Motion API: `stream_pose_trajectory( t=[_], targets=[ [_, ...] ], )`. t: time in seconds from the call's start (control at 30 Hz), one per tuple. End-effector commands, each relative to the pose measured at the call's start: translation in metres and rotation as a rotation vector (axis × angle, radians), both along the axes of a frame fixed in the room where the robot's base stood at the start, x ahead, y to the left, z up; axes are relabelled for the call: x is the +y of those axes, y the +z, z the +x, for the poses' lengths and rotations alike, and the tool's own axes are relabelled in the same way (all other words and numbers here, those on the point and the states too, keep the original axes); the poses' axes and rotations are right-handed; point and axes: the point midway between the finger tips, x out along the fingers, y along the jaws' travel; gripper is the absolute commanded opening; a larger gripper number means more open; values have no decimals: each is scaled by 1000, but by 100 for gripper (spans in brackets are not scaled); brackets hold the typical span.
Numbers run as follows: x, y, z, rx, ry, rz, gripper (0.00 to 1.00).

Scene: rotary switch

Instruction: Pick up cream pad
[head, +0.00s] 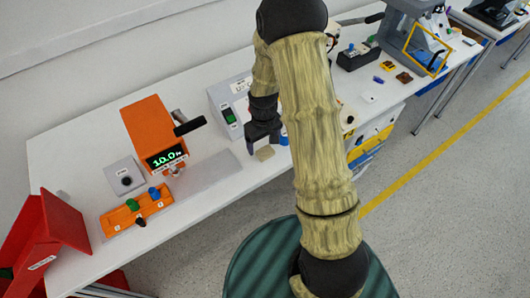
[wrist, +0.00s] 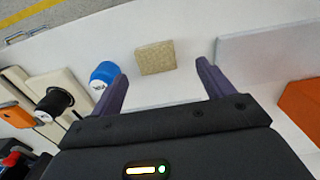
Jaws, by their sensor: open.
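The cream pad (wrist: 155,57) is a small flat beige square lying on the white table. In the head view the cream pad (head: 265,153) sits near the table's front edge. My gripper (head: 263,142) is above the table just behind the pad. In the wrist view my gripper (wrist: 162,75) is open, and the pad shows just beyond and between the two fingertips, apart from both. Nothing is held.
A blue cylinder (wrist: 103,74) stands close beside the left finger in the wrist view. A grey slab (wrist: 265,52) lies beyond the right finger. An orange unit with a green display (head: 152,132) stands left on the white table (head: 75,160).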

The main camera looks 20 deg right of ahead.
Motion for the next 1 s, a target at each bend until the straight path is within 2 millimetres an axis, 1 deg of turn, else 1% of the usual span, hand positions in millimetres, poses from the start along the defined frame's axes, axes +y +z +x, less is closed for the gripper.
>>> stream_pose_trajectory(
  t=[0.2, 0.3, 0.4, 0.93, 0.97, 1.0],
  targets=[
    [-6, -26, 1, 4, -1, 0, 80],
    [-5, -38, 1, 3, 0, 0, 80],
    [-5, -44, 2, 1, -1, 0, 80],
    [-5, -45, 2, -1, 0, 0, 80],
    [-5, -45, 2, -1, 0, 0, 76],
    [-5, -45, 2, -1, 0, 0, 68]
  ],
)
